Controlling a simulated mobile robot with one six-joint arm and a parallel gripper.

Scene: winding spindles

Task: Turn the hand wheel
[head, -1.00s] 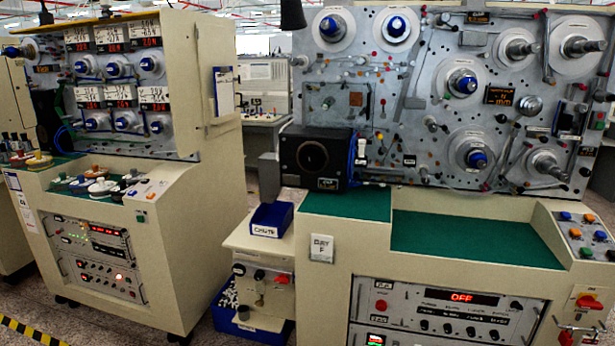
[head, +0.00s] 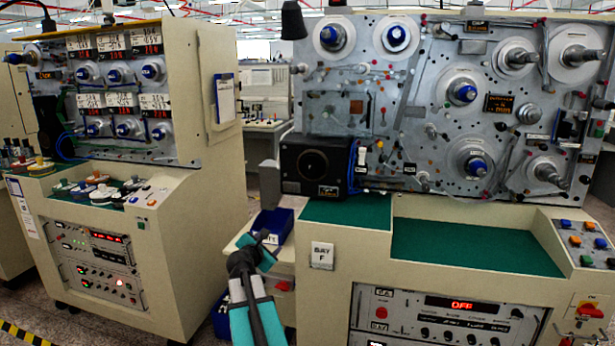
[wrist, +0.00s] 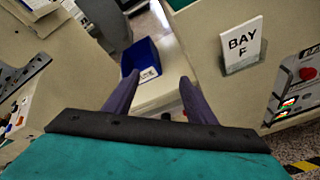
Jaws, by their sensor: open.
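My gripper (head: 263,243) is open and empty, in front of the small side unit left of the Bay F machine. In the wrist view my gripper (wrist: 156,88) shows its two dark fingers apart, pointing toward the blue bin and the unit's cream top. No part is clearly a hand wheel. Round spindles and reels sit on the Bay F machine's grey panel (head: 415,130), among them a silver knob (head: 529,113), but I cannot tell which is meant. My gripper is well below and left of these and touches nothing visible.
A blue bin (head: 280,228) stands on the side unit (wrist: 165,95), close to my gripper. A "BAY F" sign (wrist: 243,48) is on the machine front to the right. A green work surface (head: 470,243) is clear. Another winding machine (head: 215,180) stands at the left.

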